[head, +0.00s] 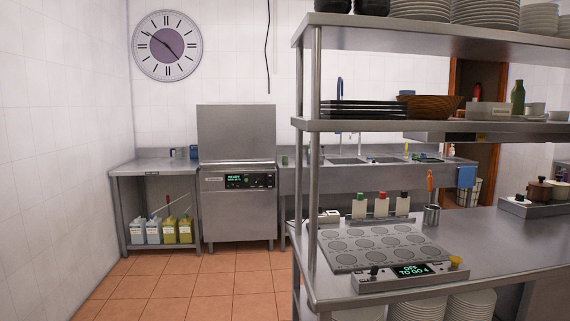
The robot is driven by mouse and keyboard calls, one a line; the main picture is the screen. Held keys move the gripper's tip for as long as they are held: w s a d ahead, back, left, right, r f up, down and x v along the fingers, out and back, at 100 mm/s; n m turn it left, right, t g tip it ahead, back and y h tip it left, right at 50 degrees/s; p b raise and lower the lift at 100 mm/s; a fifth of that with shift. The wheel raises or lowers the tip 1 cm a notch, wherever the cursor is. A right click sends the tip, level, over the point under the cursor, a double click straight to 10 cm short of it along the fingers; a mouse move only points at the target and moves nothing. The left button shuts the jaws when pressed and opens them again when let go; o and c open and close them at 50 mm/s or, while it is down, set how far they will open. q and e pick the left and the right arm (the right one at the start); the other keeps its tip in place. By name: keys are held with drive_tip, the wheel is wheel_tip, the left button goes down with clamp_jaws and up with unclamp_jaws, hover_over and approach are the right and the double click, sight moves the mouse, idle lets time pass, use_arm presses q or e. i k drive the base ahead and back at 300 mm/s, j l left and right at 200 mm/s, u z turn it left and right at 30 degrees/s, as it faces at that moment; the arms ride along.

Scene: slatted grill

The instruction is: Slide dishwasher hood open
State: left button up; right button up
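The dishwasher (238,214) stands against the back wall, left of the picture's middle. Its upper part, a plain steel box-like hood (236,133), rises above a front with a lit display and knobs (240,181). I see no open gap between the hood and the lower body. A handle cannot be made out clearly at this distance. Neither of my grippers shows in the head view, and nothing of mine touches the dishwasher.
A steel side table (152,167) with several chemical jugs (169,231) below stands left of the dishwasher. A sink counter (370,178) adjoins on the right. A steel counter with shelves (480,245) fills the right foreground. The tiled floor (190,285) before the dishwasher is clear.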

sight(230, 135)
drive_tip(key=i+j+u, duration=0.2)
drive_tip(key=i+u, duration=0.45)
drive_tip(key=i, duration=0.25)
drive_tip(key=i+j+z, duration=0.1)
drive_tip(key=i, duration=0.5)
drive_tip(key=i+j+z, duration=0.1)
drive_tip(key=i, duration=0.45)
drive_tip(key=i+j, duration=0.2)
drive_tip(key=i, duration=0.4)
drive_tip(key=i+j+z, duration=0.15)
drive_tip(key=i+z, duration=0.35)
drive_tip(key=i, duration=1.2)
drive_tip(key=i+l+z, duration=0.4)
drive_tip(key=i, duration=0.5)
drive_tip(key=i+j+z, duration=0.1)
drive_tip(key=i+z, duration=0.35)
drive_tip(key=i, duration=0.45)
